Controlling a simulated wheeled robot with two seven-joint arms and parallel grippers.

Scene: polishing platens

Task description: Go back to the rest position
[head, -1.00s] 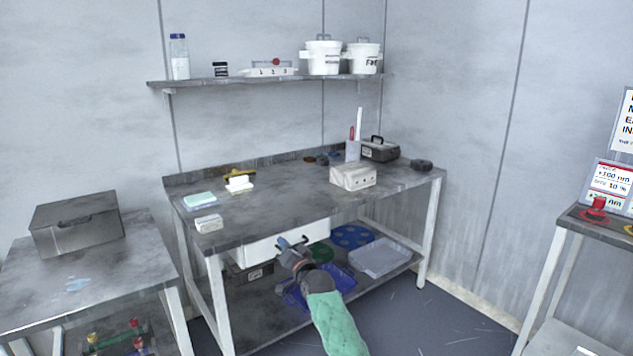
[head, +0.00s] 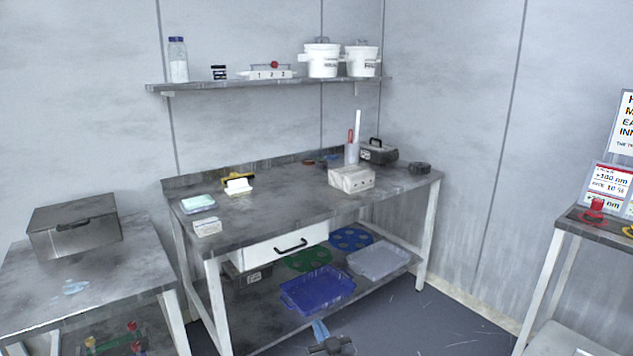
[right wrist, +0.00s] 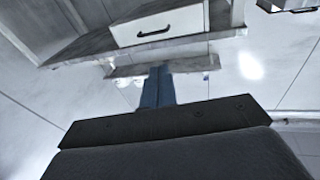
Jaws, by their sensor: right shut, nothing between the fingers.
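My right gripper (head: 320,329) is at the bottom edge of the head view, in front of the workbench and low, away from everything on it. Its blue fingers are together and empty; they also show in the right wrist view (right wrist: 157,87). The white drawer (head: 286,245) under the bench top has a dark handle and looks shut; it also shows in the right wrist view (right wrist: 158,27), apart from the fingers. My left gripper is in neither view.
The workbench (head: 290,211) carries several small items. On its lower shelf lie a blue tray (head: 318,287), a grey tray (head: 378,261) and round discs. A side table (head: 100,268) with a metal box (head: 75,227) stands left, another table (head: 590,226) right. The floor between is clear.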

